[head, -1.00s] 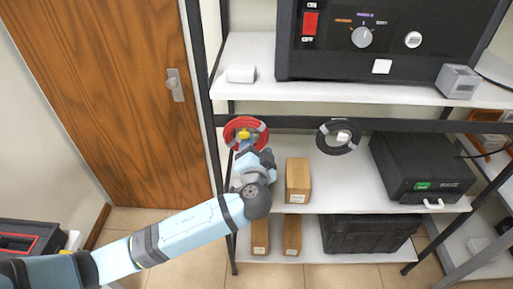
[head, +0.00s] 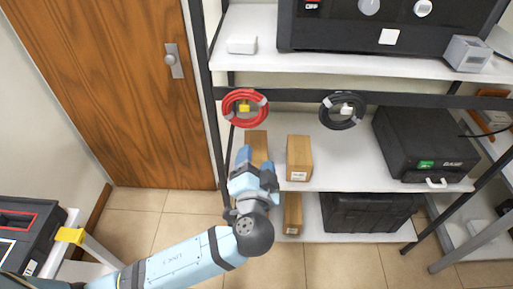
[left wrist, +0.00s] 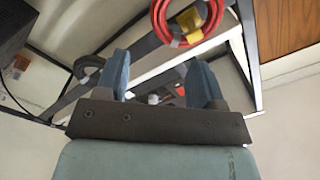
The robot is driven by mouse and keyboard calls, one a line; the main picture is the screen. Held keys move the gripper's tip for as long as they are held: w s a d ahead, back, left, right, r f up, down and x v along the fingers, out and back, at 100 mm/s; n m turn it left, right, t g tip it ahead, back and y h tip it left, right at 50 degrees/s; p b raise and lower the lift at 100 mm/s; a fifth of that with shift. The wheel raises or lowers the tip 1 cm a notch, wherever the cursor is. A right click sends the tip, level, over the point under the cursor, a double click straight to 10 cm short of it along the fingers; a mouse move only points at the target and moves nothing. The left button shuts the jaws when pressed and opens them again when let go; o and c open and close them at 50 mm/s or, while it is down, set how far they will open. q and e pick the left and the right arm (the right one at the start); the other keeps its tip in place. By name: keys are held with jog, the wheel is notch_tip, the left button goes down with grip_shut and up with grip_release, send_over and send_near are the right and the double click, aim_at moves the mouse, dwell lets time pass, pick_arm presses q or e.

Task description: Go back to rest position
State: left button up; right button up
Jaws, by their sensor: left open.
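My left gripper (head: 256,162) is open and empty in front of the shelf, below the red cable coil. Its two blue fingers stand apart in the left wrist view (left wrist: 162,78). The red cable coil (head: 229,109) hangs on the shelf's dark crossbar, with a yellow piece (head: 244,106) at its middle. The coil (left wrist: 158,28) also shows above the fingers in the left wrist view, clear of them. My right gripper is not in view.
A black cable coil (head: 327,113) hangs farther right on the crossbar. A black toolbox (head: 28,232) stands at the lower left. Floor (head: 150,213) is bare before the door (head: 110,95).

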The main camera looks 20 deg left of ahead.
pick_arm(q)
jog(key=shift+s+d, duration=0.1)
jog(key=shift+s, duration=0.3)
jog(key=s+f+m+g+h+p, duration=0.1)
jog(key=s+f+g+h+p, duration=0.3)
jog(key=f, duration=0.7)
jog(key=s+a+f+n+g+h+p, duration=0.2)
jog(key=s+a+f+n+h+p, duration=0.2)
jog(key=s, duration=0.5)
notch_tip(320, 180, down, 3)
jog(key=a+p, duration=0.1)
jog(key=a, duration=0.1)
jog(key=shift+s+a, duration=0.35)
jog(key=shift+s, duration=0.05)
jog(key=shift+f, duration=0.1)
